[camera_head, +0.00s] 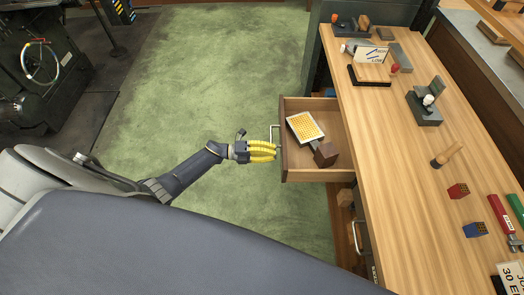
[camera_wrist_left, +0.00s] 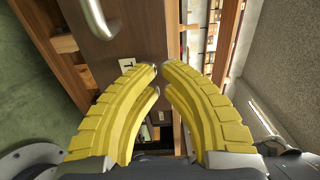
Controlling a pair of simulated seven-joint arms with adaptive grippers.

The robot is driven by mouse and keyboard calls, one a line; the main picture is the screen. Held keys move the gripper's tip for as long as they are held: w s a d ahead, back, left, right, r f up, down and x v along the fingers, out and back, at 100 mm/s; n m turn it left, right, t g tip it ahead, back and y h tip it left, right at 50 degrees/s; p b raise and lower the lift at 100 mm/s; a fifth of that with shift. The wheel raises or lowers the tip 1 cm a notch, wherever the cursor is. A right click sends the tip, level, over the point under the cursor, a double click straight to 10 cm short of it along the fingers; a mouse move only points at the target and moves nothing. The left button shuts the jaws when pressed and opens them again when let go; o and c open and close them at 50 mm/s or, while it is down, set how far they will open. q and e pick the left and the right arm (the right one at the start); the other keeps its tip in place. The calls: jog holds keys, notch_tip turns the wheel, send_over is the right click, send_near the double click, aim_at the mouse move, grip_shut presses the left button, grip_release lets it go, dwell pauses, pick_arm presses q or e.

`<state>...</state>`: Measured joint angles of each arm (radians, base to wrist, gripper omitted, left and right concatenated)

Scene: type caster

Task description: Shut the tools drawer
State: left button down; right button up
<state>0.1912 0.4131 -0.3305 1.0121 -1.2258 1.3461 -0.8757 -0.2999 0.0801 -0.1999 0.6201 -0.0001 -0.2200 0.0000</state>
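The tools drawer (camera_head: 315,177) is pulled out from the left side of the workbench. In it lie a tray with a yellow dotted face (camera_head: 305,126) and a brown block (camera_head: 326,154). Its metal handle (camera_head: 273,131) is on the front panel, and it also shows in the left wrist view (camera_wrist_left: 104,26). My left gripper (camera_head: 276,151) is at the front panel, beside the handle and not around it. Its yellow fingers are drawn together, tips nearly meeting, with nothing between them (camera_wrist_left: 159,68). I cannot tell whether the tips touch the panel. My right gripper is not in view.
The wooden workbench top (camera_head: 385,140) holds a sign (camera_head: 371,54), a grey block with a fixture (camera_head: 424,107), a wooden-handled tool (camera_head: 446,155), and red (camera_head: 458,191) and blue (camera_head: 475,229) blocks. Another handle (camera_head: 357,237) shows below the bench edge. Green floor (camera_head: 220,70) left of the drawer is clear.

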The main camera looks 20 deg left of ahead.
pick_arm(q)
jog(key=shift+x, duration=1)
